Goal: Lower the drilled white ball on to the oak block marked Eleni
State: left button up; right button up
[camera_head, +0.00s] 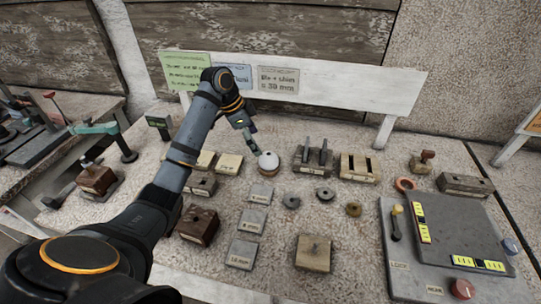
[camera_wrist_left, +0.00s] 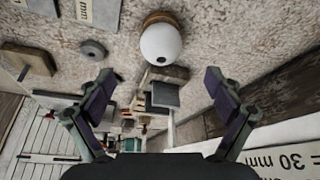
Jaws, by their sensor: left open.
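The white ball (camera_head: 268,160) rests on a low round brown base among the parts on the bench. In the left wrist view the ball (camera_wrist_left: 160,43) shows a dark hole on its side toward the gripper. My left gripper (camera_head: 253,143) is just above and left of the ball in the head view. Its fingers (camera_wrist_left: 160,92) are spread, with nothing between them, and the ball is apart from them. Several wooden blocks stand about, among them a light one with a small peg (camera_head: 313,254) and a dark one (camera_head: 198,226). I cannot read the name Eleni on any.
Grey plates (camera_head: 249,221) lie left of the middle, and small rings (camera_head: 325,194) lie near the centre. A slotted holder (camera_head: 313,160) stands right of the ball. A large grey panel (camera_head: 448,245) fills the right. A white board (camera_head: 335,85) with notes closes the back.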

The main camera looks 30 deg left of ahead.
aim_at(264, 155)
pick_arm(q)
jog(key=x, duration=0.3)
jog(key=shift+d+f, duration=0.1)
jog(key=shift+p+x, duration=0.35)
jog(key=shift+x, duration=0.9)
jog(key=x, duration=0.4)
jog(key=shift+p, duration=0.3)
jog(key=shift+f, duration=0.15)
jog(key=c, duration=1.4)
pick_arm(e)
jog(key=shift+w+d+r, duration=0.1)
jog(key=shift+w+r, duration=0.25)
jog(key=shift+r, duration=0.3)
pick_arm(q)
jog(key=shift+o, duration=0.2)
